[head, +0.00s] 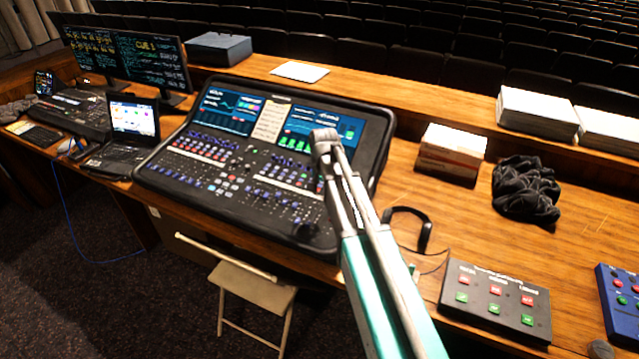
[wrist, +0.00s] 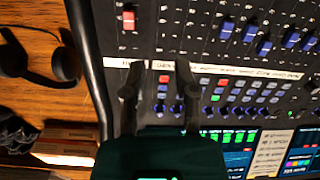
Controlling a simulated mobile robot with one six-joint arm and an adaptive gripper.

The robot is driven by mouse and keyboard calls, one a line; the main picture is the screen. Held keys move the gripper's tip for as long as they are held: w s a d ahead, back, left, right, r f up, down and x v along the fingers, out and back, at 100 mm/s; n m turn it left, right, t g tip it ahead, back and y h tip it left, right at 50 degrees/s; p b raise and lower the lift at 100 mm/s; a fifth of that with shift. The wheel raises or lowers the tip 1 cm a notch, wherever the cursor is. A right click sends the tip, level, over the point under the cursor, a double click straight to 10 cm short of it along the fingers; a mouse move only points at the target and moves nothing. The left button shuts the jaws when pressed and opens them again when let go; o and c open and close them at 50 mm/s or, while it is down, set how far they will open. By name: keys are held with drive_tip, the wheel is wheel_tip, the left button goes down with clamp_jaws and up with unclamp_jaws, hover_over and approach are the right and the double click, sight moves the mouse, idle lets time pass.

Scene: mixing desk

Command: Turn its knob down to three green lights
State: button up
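The mixing desk (head: 240,165) is black, with screens at its back and rows of knobs, buttons and faders. In the wrist view its panel (wrist: 215,60) shows rotated, with a red fader cap (wrist: 129,20) and several blue fader caps (wrist: 226,28). My gripper (wrist: 157,75) is open, its two dark fingers apart over the panel by a pale label strip. Small blue knobs (wrist: 161,108) and buttons show between the fingers. I cannot tell which knob is meant. Green blocks show on a desk screen (wrist: 238,138). My arm hides part of the desk in the head view.
Headphones (head: 424,232) lie right of the desk. A button box (head: 494,302), a stack of paper (head: 450,150) and black cloth (head: 525,190) are further right. A laptop (head: 133,118) and monitors (head: 150,62) stand left. A folding chair (head: 250,287) stands in front.

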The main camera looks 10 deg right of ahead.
drive_tip(key=s+f+n+b, duration=0.2)
drive_tip(key=s+f+b, duration=0.1)
drive_tip(key=s, duration=0.7)
drive_tip(key=s+d+f+n+b, duration=0.1)
drive_tip(key=s+f+n+b, duration=0.2)
drive_tip(key=s, duration=0.8)
drive_tip(key=shift+s+d+f+b, duration=0.3)
drive_tip(key=shift+f+b, duration=0.1)
drive_tip(key=shift+f, duration=0.25)
drive_tip(key=shift+a, duration=0.1)
